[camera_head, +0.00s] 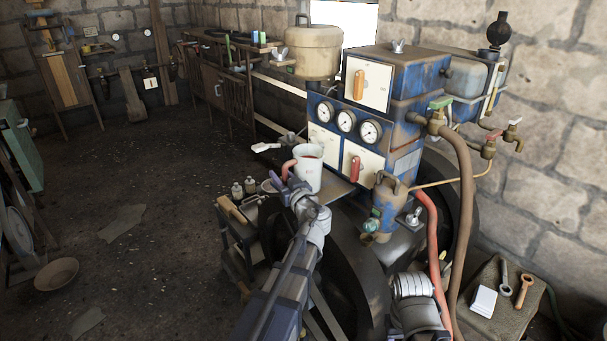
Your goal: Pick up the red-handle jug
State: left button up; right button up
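The red-handle jug (309,172) is white and stands upright on a small ledge at the front of the blue engine cabinet. Its red handle (289,167) points left, toward my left gripper. My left gripper (286,181) is right at the handle, just below and in front of it. The fingers are small and overlap the handle in the picture, so I cannot tell whether they are open or closed around it.
The blue cabinet (385,92) with gauges stands behind the jug. A white scoop-like item (265,147) and small bottles (249,185) are to its left. The floor at left is mostly clear.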

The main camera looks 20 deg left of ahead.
pick_arm(q)
grip_shut()
dwell(1.4)
